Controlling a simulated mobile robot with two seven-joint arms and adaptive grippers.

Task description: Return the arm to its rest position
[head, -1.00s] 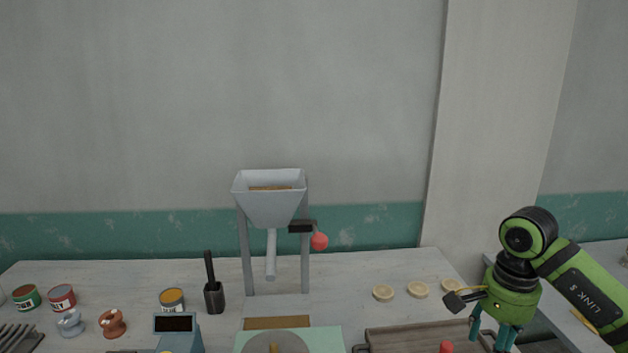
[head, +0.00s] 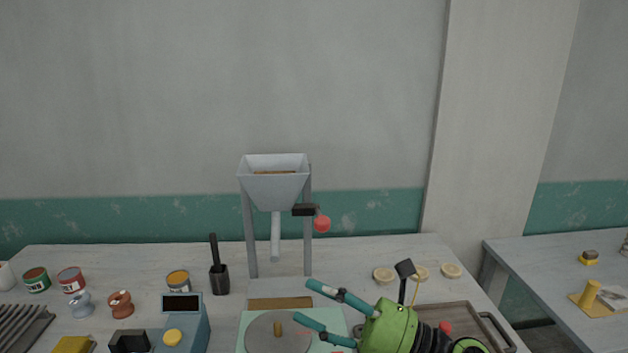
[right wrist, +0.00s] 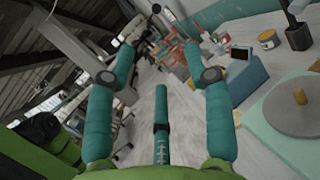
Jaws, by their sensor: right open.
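My right gripper (head: 316,302) is a green body with teal fingers, low in the middle of the head view. Its fingers point left and are spread apart, with nothing between them. In that view it is in front of the pale green board and the round grey disc (head: 268,340). In the right wrist view the gripper (right wrist: 155,50) also shows open and empty, with the disc (right wrist: 305,112) off to the right. My left gripper is not in view.
A hopper (head: 275,185) on a stand is at the back of the table. A wooden tray (head: 462,316) lies right, behind my right arm. Pale round pieces (head: 451,271) lie beyond it. A blue scale (head: 183,325) and a dark cup (head: 219,280) stand left. A side table (head: 560,262) is right.

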